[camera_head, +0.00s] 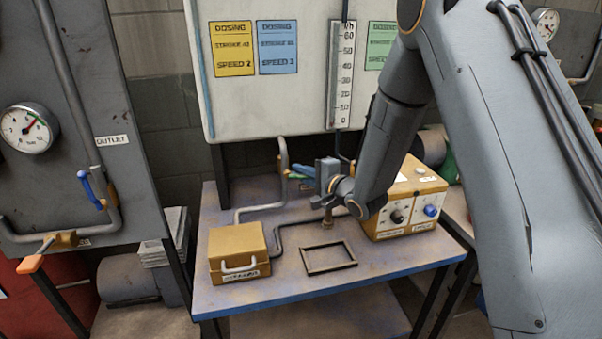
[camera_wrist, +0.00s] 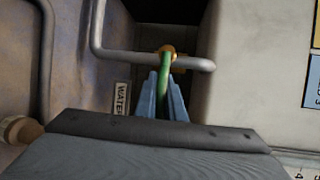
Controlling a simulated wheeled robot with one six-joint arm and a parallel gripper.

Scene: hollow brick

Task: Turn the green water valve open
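The green valve handle (camera_wrist: 164,72) sits on a brass valve body (camera_wrist: 168,50) on a grey pipe (camera_wrist: 197,64). In the wrist view it points from the pipe toward me, across the pipe's line. My gripper (camera_wrist: 163,82) has its two blue-grey fingers on either side of the handle, close against it, and looks shut on it. A "WATER" label (camera_wrist: 122,98) is just left of the fingers. In the head view my gripper (camera_head: 303,172) is behind the table's middle, and only a bit of green handle (camera_head: 297,177) shows; the wrist hides part of the valve.
A yellow case (camera_head: 238,254), a dark empty frame (camera_head: 329,258) and a yellow box with knobs (camera_head: 405,198) sit on the blue table (camera_head: 225,302). A white board (camera_head: 265,105) stands behind. At left is a panel with a blue-handled valve (camera_head: 92,188) and an orange-handled one (camera_head: 32,264).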

